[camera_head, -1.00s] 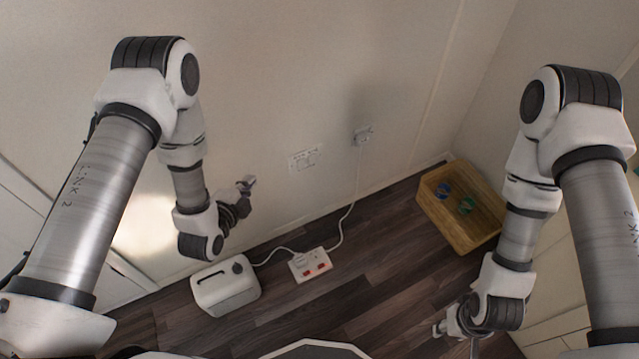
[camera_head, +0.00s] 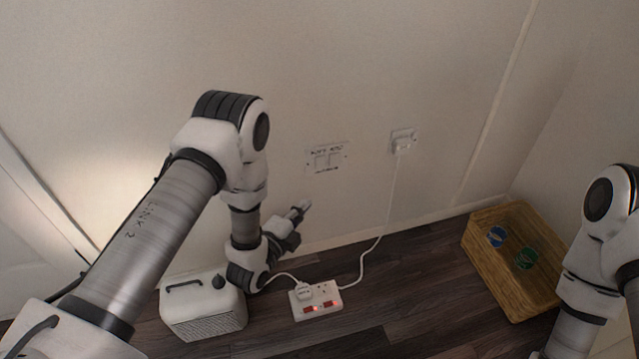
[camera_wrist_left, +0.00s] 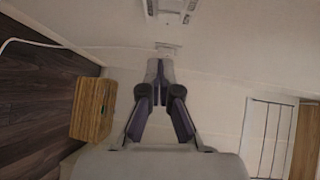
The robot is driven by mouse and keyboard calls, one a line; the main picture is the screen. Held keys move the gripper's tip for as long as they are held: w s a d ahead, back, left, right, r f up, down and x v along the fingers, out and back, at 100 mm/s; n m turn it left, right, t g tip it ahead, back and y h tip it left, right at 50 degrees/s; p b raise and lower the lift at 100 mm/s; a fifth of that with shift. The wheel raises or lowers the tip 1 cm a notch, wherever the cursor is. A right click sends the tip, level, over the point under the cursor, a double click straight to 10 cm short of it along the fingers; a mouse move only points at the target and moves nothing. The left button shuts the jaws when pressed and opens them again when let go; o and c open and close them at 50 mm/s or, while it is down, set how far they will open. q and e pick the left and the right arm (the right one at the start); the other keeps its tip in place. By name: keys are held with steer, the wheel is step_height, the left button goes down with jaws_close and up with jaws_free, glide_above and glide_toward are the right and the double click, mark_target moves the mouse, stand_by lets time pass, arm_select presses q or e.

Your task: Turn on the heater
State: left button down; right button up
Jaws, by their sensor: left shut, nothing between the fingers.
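The heater is most likely the white box (camera_head: 203,312) with a dark handle and a dark knob on top, on the floor at lower left in the head view. A white power strip (camera_head: 317,300) lies right of it, with a plug in it and red switches, one glowing. A double wall switch (camera_head: 327,158) with lettering is on the wall above. My left gripper (camera_head: 302,209) is shut and empty, in front of the wall below the switch and apart from the heater. Its shut fingers (camera_wrist_left: 159,72) show in the left wrist view. My right gripper is out of view.
A wall socket (camera_head: 403,142) holds a plug, whose white cord runs to the power strip. The dark floor between strip and crate is clear.

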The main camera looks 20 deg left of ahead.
arm_select(q)
steer(key=b, duration=0.4)
glide_toward(324, 168)
steer(key=w+d, duration=0.3)
steer(key=d, duration=0.1)
steer(key=w+a, duration=0.1)
steer(key=w+a+b, duration=0.1)
steer(key=w, duration=0.1)
steer(key=shift+a+f+b, duration=0.2)
steer(key=shift+f+b, duration=0.1)
steer(key=shift+w+a+r, duration=0.1)
steer(key=shift+w, duration=0.05)
steer(key=shift+w+a, duration=0.1)
steer(key=shift+w, duration=0.05)
